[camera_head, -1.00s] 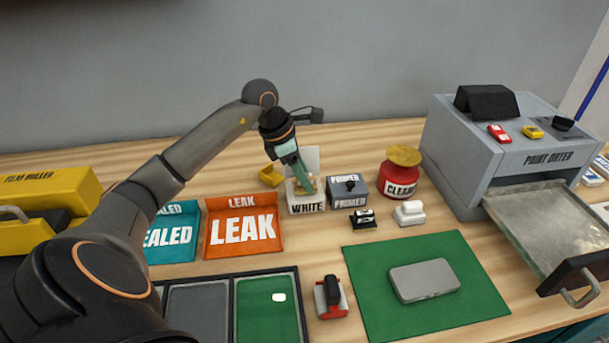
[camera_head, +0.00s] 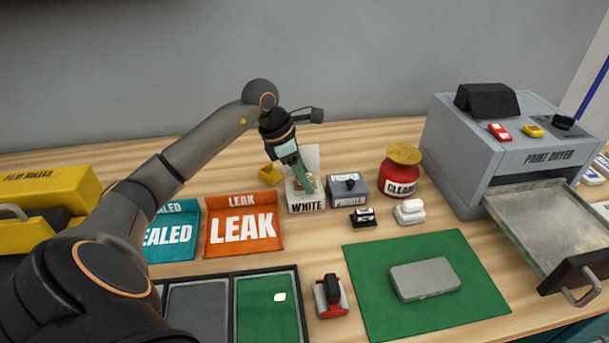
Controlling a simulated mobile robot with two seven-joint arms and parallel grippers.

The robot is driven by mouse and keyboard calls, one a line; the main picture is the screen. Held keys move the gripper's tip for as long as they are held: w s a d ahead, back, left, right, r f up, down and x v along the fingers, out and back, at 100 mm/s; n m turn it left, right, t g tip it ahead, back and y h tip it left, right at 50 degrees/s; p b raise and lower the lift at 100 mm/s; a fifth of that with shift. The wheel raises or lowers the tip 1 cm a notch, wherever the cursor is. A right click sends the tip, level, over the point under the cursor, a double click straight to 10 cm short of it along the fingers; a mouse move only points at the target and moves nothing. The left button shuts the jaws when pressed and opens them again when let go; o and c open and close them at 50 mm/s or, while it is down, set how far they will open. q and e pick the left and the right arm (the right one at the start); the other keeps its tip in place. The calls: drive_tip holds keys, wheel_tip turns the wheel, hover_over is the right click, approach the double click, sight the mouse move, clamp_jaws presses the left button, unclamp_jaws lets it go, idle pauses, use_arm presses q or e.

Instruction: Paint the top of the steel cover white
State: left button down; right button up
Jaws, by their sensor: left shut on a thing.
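The steel cover (camera_head: 424,279) is a flat grey block with rounded corners, lying on the green mat (camera_head: 375,306) at the front right of centre. Its top looks bare grey. The white paint box (camera_head: 306,205), labelled WHITE, stands at mid-table with a pale upright panel behind it. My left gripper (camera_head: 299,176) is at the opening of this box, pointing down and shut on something. The held thing is hidden by the gripper and the box, so I cannot tell what it is. My right gripper is not in view.
A PRIMER box (camera_head: 347,189) and a red CLEANER jar (camera_head: 398,176) stand right of the white box. An orange LEAK tray (camera_head: 243,226) lies to its left. The paint dryer (camera_head: 468,150) stands at right, its drawer (camera_head: 545,222) pulled out. A red-and-black tool (camera_head: 330,297) lies beside the mat.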

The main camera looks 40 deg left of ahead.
use_arm(q)
drive_tip(key=shift+r+p, duration=2.6)
drive_tip(key=shift+r, duration=0.95)
drive_tip(key=shift+d+f, duration=0.1)
